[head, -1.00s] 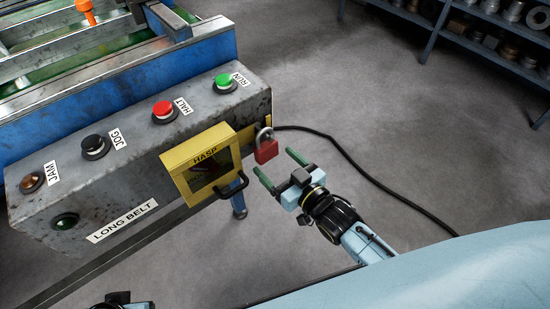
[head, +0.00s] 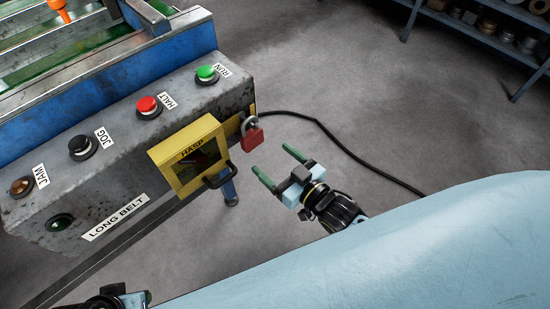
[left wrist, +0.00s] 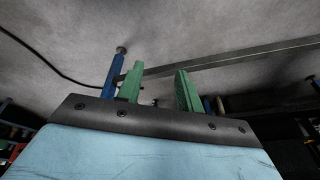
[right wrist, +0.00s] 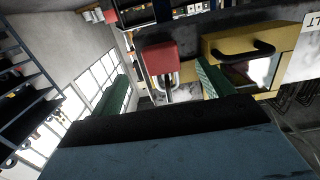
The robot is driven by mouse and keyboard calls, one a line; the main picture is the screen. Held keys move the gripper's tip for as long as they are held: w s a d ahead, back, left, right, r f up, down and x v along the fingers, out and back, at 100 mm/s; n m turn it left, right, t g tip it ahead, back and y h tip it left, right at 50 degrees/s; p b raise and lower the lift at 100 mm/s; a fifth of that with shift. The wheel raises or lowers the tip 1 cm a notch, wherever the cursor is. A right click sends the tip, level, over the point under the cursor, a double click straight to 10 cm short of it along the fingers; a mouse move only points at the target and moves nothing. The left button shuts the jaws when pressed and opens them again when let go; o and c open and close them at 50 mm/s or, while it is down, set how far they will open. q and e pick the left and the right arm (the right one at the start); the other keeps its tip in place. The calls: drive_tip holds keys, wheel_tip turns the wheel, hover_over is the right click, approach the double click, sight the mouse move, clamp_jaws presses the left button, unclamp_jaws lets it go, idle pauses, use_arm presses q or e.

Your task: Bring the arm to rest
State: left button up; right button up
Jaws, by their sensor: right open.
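My right gripper (head: 270,157) is open and empty in the head view, its two green fingers apart. It is just right of and below a red padlock (head: 252,138), with a gap between them. The padlock hangs by its shackle at the right end of the yellow hasp box (head: 190,155). In the right wrist view the padlock (right wrist: 160,58) shows between and beyond the fingers. My left gripper (left wrist: 159,70) has its green fingers apart with nothing between them in the left wrist view. In the head view only part of the left arm shows at the bottom edge.
The grey control box (head: 120,175) carries several buttons and a LONG BELT label. The hasp box has a black handle (head: 218,179). A black cable (head: 345,150) lies across the floor behind the right gripper. A shelf (head: 490,35) stands at the back right.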

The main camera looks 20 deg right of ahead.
idle(0.4)
